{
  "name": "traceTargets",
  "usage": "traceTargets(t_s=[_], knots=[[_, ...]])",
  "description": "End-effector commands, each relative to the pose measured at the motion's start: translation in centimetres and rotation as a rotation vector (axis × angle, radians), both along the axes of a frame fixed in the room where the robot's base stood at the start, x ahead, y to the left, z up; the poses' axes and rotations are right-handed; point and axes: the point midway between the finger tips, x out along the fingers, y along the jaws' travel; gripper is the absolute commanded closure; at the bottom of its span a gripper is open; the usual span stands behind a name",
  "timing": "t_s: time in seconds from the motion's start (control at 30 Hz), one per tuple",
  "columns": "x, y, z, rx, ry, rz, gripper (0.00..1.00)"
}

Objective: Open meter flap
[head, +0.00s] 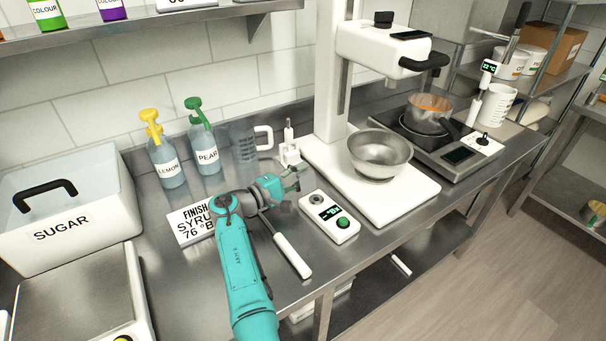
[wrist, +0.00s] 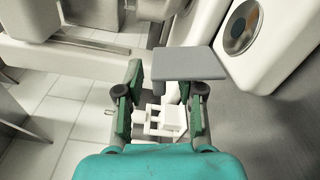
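The white meter (head: 346,226) lies on the steel counter, with a lit display and a green button. Its round well (head: 317,199) is uncovered in the head view and also shows in the wrist view (wrist: 240,27). A flat grey plate that looks like the flap (wrist: 190,64) stands clear of the well, beside the meter's body. My gripper (head: 292,182) is left of and above the meter. In the wrist view its fingers (wrist: 162,95) are apart, with nothing clamped between them. The plate hides part of the right finger; I cannot tell whether they touch.
A white-handled tool (head: 292,256) lies in front of the meter. A small white stand (head: 289,153) is behind my gripper. The white depositor base (head: 400,203) with a steel bowl (head: 380,155) is to the right. A syrup sign (head: 190,226) lies left of my arm.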

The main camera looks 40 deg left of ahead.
Motion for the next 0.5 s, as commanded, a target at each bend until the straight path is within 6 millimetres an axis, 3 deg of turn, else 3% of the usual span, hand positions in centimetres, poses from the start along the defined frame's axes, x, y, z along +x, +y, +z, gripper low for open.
traceTargets(t_s=[0.37,0.5], knots=[[0.74,-0.22,0.04,0.001,0.0,0.0,0.62],[0.73,-0.22,0.03,0.001,0.0,0.0,0.93]])
